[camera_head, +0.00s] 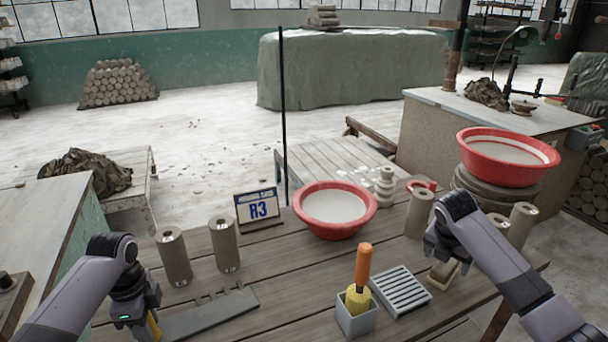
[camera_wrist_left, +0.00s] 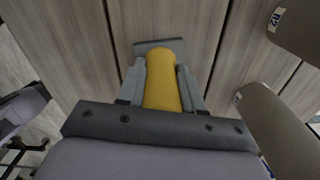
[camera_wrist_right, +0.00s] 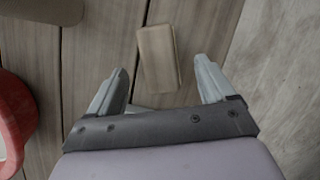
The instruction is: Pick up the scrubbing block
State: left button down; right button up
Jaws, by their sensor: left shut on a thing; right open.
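The scrubbing block appears to be a pale tan rectangular block (camera_head: 441,275) on the wooden table at the right, below my right gripper (camera_head: 440,250). In the right wrist view the block (camera_wrist_right: 157,55) lies ahead of my right gripper (camera_wrist_right: 161,76), its near end around the gap between the fingertips. That gripper is open with nothing between its fingers; I cannot tell its exact height above the block. My left gripper (camera_wrist_left: 161,78) is shut on a yellow handle (camera_wrist_left: 161,88) with a flat grey end; part of the handle (camera_head: 154,326) shows in the head view.
A grey slatted rack (camera_head: 402,291) and a grey holder (camera_head: 357,318) with an orange-handled tool stand left of the block. Clay cylinders (camera_head: 419,213) stand behind and right of it. A red basin (camera_head: 336,230) is further back.

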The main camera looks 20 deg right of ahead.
aim_at(445, 266)
jog(key=x, duration=0.5)
jog(key=c, duration=1.3)
notch_tip(445, 266, up, 10)
jog(key=shift+r, duration=0.1)
